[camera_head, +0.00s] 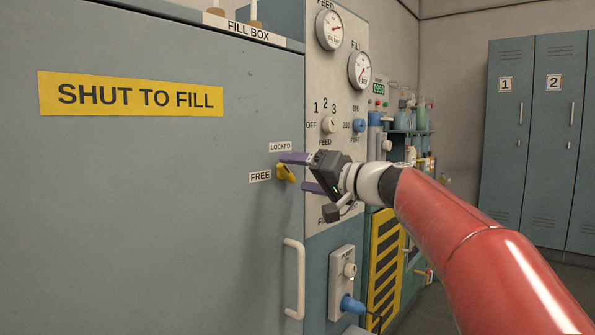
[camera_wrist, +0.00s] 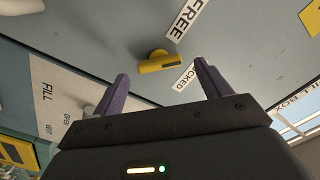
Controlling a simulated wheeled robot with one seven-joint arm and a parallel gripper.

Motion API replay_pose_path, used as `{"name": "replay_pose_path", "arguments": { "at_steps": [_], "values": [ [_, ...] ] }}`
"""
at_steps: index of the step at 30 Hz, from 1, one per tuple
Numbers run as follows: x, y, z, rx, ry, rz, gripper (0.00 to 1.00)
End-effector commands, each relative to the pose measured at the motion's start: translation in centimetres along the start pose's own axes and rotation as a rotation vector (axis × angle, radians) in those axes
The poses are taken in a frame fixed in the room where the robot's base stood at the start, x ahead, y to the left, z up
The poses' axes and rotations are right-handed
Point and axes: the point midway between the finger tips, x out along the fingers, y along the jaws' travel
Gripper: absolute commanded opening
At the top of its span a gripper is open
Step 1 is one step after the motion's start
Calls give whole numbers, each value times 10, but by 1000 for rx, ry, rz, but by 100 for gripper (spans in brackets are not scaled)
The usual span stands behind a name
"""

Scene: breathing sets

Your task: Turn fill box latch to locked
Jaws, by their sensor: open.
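The fill box latch (camera_head: 286,172) is a small yellow handle on the grey-blue door, by the FREE label (camera_head: 260,176) and below the LOCKED label (camera_head: 280,147). In the head view it tilts, its upper-left end towards FREE. My gripper (camera_head: 299,172) is open just right of the latch, its purple fingers pointing at the door. In the wrist view the yellow latch (camera_wrist: 162,62) lies beyond and between the fingertips of my gripper (camera_wrist: 161,70), with nothing between the fingers. I cannot tell from these views whether a finger touches the door.
The fill box door (camera_head: 140,220) carries a SHUT TO FILL sign (camera_head: 130,95) and a white vertical handle (camera_head: 293,280) below the latch. A panel with gauges (camera_head: 329,30) and knobs (camera_head: 328,125) stands right of the door. Lockers (camera_head: 540,140) stand far right.

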Motion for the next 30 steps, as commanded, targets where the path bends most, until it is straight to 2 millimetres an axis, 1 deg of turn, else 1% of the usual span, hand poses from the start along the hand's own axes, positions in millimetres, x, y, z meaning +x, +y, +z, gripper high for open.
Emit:
{"name": "replay_pose_path", "arguments": {
  "at_steps": [1, 6, 15, 25, 26, 30],
  "values": [
    [8, -1, 0, 1, -3, -1, 76],
    [22, 0, 0, 0, -1, 1, 76],
    [24, 0, 0, 0, -1, 1, 76],
    [24, 0, 0, 0, -1, 2, 33],
    [24, 0, 0, 0, -1, 2, 32],
    [24, 0, 0, 7, -1, 2, 32]
  ]
}}
